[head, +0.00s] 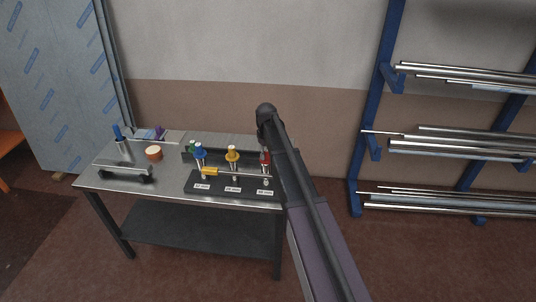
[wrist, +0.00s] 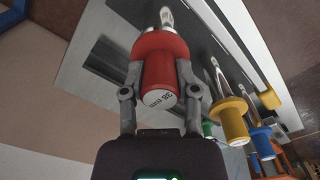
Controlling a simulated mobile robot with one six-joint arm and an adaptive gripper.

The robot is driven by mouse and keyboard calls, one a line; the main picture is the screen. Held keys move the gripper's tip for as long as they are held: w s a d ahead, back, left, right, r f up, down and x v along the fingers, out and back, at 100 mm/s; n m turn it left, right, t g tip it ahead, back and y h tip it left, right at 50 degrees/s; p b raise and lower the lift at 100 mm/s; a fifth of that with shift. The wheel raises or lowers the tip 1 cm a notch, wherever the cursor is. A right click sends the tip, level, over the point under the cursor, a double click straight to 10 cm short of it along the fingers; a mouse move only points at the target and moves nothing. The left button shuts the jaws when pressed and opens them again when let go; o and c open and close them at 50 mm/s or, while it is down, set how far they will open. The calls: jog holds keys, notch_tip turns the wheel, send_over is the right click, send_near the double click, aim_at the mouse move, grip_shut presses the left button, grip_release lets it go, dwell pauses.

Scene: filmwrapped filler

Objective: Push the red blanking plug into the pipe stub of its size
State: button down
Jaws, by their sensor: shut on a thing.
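The red blanking plug (wrist: 157,52) is between the two fingers of my gripper (wrist: 158,78), which is shut on it. In the head view the red plug (head: 264,157) is upright over the right end of the black stub board (head: 222,188), partly behind my arm. A yellow plug (head: 232,152) and a blue plug (head: 200,152) stand on the board's other stubs.
The board stands on a metal bench (head: 170,190). A yellow-handled tool (head: 209,171) with a thin rod lies across the board. A pipe rack (head: 385,80) stands at right.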

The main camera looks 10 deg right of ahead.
jog(key=shift+c, duration=1.4)
grip_release()
jog(key=shift+o, duration=1.4)
jog(key=shift+r, duration=0.1)
jog(key=shift+w+r+p, duration=0.1)
jog(key=shift+r+p, duration=3.8)
jog(key=shift+p, duration=0.15)
jog(key=s+m, duration=0.5)
jog(key=s, duration=2.4)
jog(key=shift+s+d, duration=0.15)
jog(key=shift+d, duration=0.15)
